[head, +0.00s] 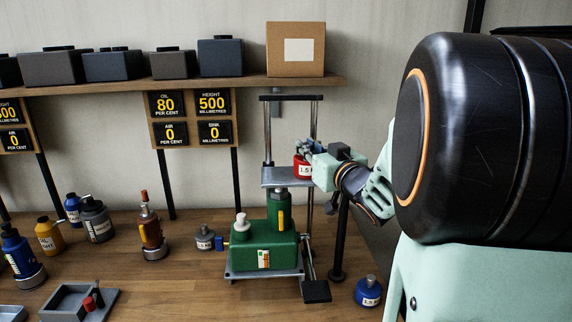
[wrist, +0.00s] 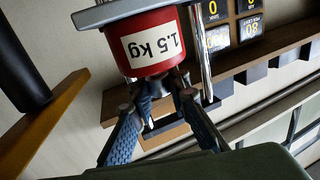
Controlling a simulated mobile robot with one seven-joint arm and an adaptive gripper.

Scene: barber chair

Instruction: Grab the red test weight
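The red test weight (head: 302,168) stands on the raised grey platform (head: 283,178) of a green jack in the head view. In the wrist view the red weight (wrist: 150,42) appears upside down, with a white 1.5 kg label, against the grey platform (wrist: 110,12). My gripper (head: 308,147) is at the top of the weight, coming from the right. In the wrist view the fingers of my gripper (wrist: 160,98) reach to either side of the weight's dark top knob. Whether they touch or clamp it is not clear.
The green jack (head: 262,245) stands on the wooden bench (head: 190,285). Steel rods (head: 314,120) rise by its platform. A grey weight (head: 204,238) and a blue weight (head: 368,291) stand on either side. Bottles fill the left. A shelf (head: 200,88) with boxes runs behind.

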